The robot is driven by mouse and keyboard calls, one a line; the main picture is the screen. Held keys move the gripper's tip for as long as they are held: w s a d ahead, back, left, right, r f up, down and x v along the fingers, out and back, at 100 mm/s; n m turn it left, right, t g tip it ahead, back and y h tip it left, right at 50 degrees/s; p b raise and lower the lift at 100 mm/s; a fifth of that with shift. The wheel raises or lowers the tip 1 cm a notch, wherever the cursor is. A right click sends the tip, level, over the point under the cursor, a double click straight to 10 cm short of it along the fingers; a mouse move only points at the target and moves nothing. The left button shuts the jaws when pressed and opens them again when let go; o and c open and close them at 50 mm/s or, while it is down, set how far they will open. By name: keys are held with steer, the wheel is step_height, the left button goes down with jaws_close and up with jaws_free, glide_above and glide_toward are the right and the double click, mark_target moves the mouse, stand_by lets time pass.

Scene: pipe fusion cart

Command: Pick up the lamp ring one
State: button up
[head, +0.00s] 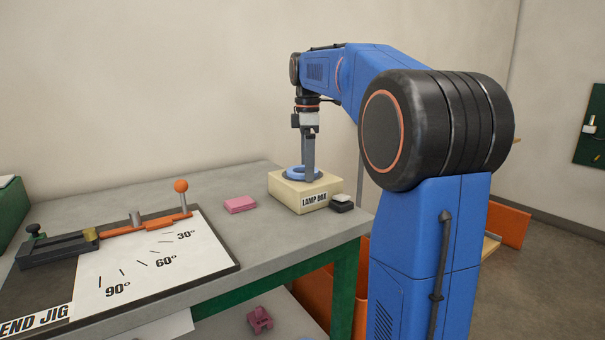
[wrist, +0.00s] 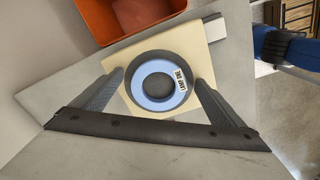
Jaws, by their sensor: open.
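The lamp ring one (wrist: 145,96) is a light blue ring with a white label, lying flat on top of the cream lamp box (wrist: 196,49). In the head view the ring (head: 293,171) shows partly behind my gripper's fingers, on the lamp box (head: 313,203) near the table's right end. My gripper (head: 307,174) points straight down over the box. In the wrist view its two open fingers (wrist: 158,88) stand on the left and right of the ring, with a gap showing around it. Whether a fingertip touches the ring's side cannot be told.
A pink block (head: 240,204) lies left of the box, and a small black and white block (head: 341,203) lies right of it. The bend jig (head: 150,262) with its orange lever covers the table's left part. An orange bin (wrist: 125,15) is below the table edge.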

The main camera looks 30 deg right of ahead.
steer(key=c, duration=1.2)
